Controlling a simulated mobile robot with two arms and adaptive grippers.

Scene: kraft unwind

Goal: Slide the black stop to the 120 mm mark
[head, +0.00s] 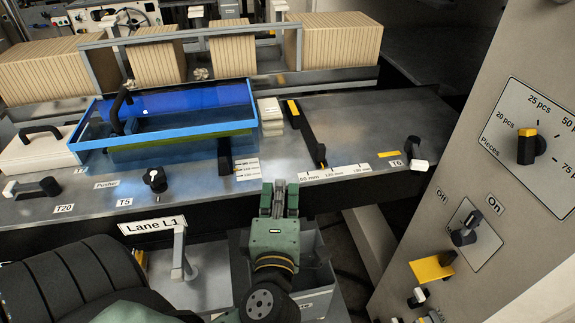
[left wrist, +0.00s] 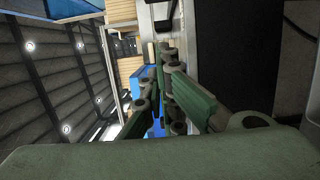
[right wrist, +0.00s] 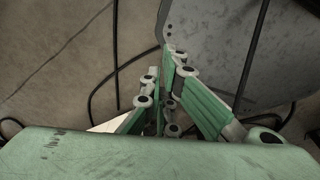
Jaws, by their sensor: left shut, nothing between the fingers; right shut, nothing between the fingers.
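A black stop (head: 321,155) with a long dark bar running back from it stands on the grey bench top, right of centre in the head view. A white millimetre scale (head: 335,173) lies in front of it; the small print is hard to read. The stop stands near the left-middle part of this scale, just left of the middle label. My left gripper (head: 279,192) is shut and empty in front of the bench edge, left of and nearer than the stop. It also shows shut in the left wrist view (left wrist: 165,62). My right gripper (right wrist: 168,70) is shut and empty.
A second black block (head: 225,157) stands beside another small scale (head: 247,169). A blue-framed tray (head: 175,137) is to its left. A black knob (head: 155,180) and a black-and-white lever (head: 415,165) stand on the bench. A control panel (head: 540,110) rises at right. Bench right of the stop is mostly clear.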

